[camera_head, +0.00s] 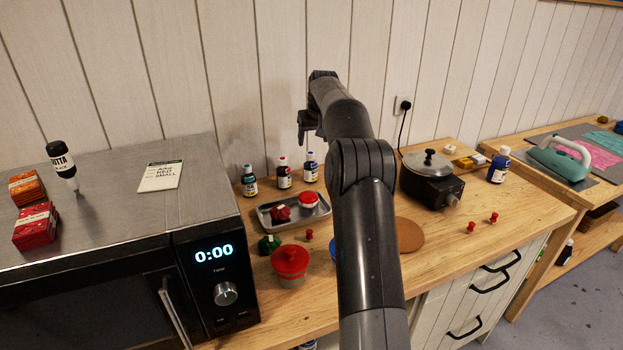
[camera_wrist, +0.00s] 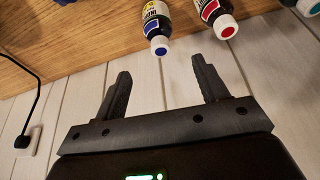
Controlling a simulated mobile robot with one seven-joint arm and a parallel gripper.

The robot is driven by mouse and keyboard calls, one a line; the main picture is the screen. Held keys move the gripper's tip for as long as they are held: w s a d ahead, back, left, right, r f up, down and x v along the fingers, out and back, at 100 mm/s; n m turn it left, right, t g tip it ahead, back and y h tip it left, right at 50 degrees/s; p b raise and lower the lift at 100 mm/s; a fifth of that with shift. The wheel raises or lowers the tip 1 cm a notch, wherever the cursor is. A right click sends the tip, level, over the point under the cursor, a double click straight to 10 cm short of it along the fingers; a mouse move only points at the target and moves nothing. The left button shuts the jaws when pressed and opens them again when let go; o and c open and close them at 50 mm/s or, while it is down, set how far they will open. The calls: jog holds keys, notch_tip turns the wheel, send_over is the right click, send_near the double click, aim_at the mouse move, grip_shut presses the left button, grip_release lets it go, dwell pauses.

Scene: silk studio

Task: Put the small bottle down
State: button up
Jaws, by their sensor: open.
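My gripper (camera_head: 304,130) is open and empty, raised above the counter (camera_head: 455,235) near the wall. In the wrist view its two fingers (camera_wrist: 161,72) stand apart with nothing between them. Three small dark bottles stand upright in a row by the wall: one with a blue cap (camera_head: 310,168), one with a red cap (camera_head: 284,174) and one with a teal cap (camera_head: 249,182). The gripper is above the blue-capped one, apart from it. The wrist view also shows the blue-capped bottle (camera_wrist: 157,28) and red-capped bottle (camera_wrist: 215,17) beyond the fingertips.
A metal tray (camera_head: 262,223) with red items lies before the bottles. A red-lidded pot (camera_head: 290,268) stands nearer. A lidded electric pot (camera_head: 430,182) and blue bottle (camera_head: 498,168) stand right of my arm.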

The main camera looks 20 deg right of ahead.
jog(key=s+a+r, duration=0.7)
jog(key=s+a, duration=0.1)
jog(key=s, duration=0.3)
jog(key=s+a+r, duration=0.6)
jog(key=s+a, duration=0.3)
jog(key=s, duration=0.2)
jog(key=s+a+f, duration=0.2)
jog(key=s+f, duration=0.1)
jog(key=s, duration=0.7)
jog(key=s+a+f, duration=0.2)
jog(key=s+f, duration=0.2)
jog(key=s, duration=0.6)
jog(key=s+a+f+t, duration=0.1)
jog(key=s+f, duration=0.3)
jog(key=s, duration=0.7)
jog(key=shift+a+n, duration=0.4)
jog(key=shift+a, duration=0.45)
